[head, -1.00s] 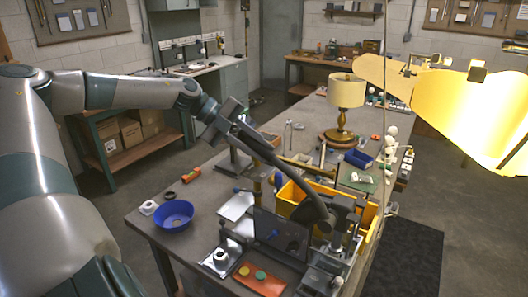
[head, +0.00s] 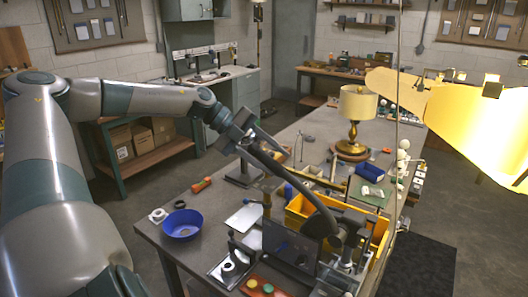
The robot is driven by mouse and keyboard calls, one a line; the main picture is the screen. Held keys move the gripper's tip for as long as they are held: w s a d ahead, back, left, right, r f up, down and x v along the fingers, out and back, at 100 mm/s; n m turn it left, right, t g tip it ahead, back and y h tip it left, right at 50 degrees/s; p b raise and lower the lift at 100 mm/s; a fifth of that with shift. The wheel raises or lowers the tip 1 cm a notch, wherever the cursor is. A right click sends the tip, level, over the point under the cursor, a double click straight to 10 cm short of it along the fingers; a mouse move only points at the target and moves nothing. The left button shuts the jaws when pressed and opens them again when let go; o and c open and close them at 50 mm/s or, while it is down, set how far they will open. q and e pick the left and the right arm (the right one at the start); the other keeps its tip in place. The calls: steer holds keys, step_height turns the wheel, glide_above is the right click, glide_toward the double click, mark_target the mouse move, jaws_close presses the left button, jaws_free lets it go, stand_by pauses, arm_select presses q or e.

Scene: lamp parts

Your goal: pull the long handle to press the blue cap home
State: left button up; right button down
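My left gripper (head: 243,139) is at the upper end of the long dark handle (head: 295,183) and appears shut on it; its fingertips are hard to make out. The handle slopes down to the right to its pivot on the press (head: 347,233), at the near end of the bench. A dark upright plate (head: 290,247) stands in front of the press. I cannot make out the blue cap for certain; the pressing spot is hidden behind the handle and plate. My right gripper is not in view.
A blue bowl (head: 182,225) stands on the bench's left. A yellow bin (head: 301,209) is close behind the press. A red board with coloured discs (head: 267,287) lies in front. The lit lamp (head: 357,104) stands farther back. A yellow shade-like shape (head: 460,115) fills the upper right.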

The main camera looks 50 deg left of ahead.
arm_select(q)
steer(key=shift+a+r, duration=0.1)
steer(key=shift+s+a+r+b, duration=0.3)
steer(key=shift+r+b, duration=0.05)
steer(key=shift+b, duration=0.1)
steer(key=b+v, duration=0.5)
steer(key=v, duration=1.1)
steer(key=shift+b, duration=0.4)
